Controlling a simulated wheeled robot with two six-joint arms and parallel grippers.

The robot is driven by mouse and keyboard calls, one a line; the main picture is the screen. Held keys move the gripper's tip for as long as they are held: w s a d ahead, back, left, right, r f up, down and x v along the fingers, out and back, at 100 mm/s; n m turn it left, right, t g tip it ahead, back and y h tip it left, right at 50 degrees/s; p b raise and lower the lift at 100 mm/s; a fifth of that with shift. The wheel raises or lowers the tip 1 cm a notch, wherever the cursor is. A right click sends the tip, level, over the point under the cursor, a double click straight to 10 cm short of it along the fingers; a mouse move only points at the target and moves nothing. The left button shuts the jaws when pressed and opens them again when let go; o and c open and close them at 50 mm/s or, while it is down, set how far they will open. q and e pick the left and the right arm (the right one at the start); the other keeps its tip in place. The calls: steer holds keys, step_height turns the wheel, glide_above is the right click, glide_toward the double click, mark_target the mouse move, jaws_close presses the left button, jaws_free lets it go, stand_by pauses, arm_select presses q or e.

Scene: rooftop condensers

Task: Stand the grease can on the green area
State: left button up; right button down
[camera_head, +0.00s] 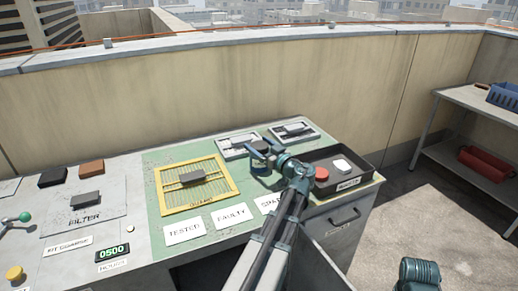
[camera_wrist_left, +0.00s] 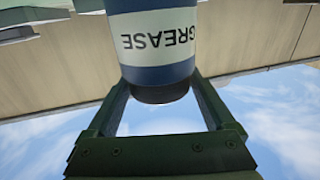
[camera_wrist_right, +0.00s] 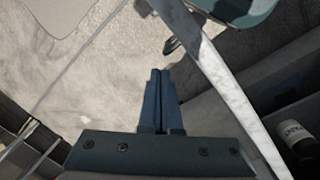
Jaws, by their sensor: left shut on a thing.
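The grease can (camera_wrist_left: 155,40) is blue with a white GREASE label and a dark end. It sits between the fingers of my left gripper (camera_wrist_left: 160,95), which is shut on it. The label reads upside down in the left wrist view, where the sky is also at the bottom. In the head view my left gripper (camera_head: 262,152) is over the right part of the green area (camera_head: 180,153); I cannot clearly make out the can there. Whether the can touches the surface is hidden. My right gripper (camera_wrist_right: 160,103) is shut and empty, over the floor.
On the green area are a yellow grid tray (camera_head: 160,193) with a grey block, two pale frames (camera_head: 235,152), and paper labels including TESTED (camera_head: 184,231). A dark tray (camera_head: 362,166) with a red and a white item is at the right. A parapet wall (camera_head: 200,90) stands behind.

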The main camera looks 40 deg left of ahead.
arm_select(q)
steer(key=o, duration=1.5)
steer(key=shift+f, duration=0.1)
steer(key=shift+d+r, duration=0.2)
steer(key=v, duration=1.1)
steer(key=shift+s+d, duration=0.1)
steer(key=shift+d, duration=0.25)
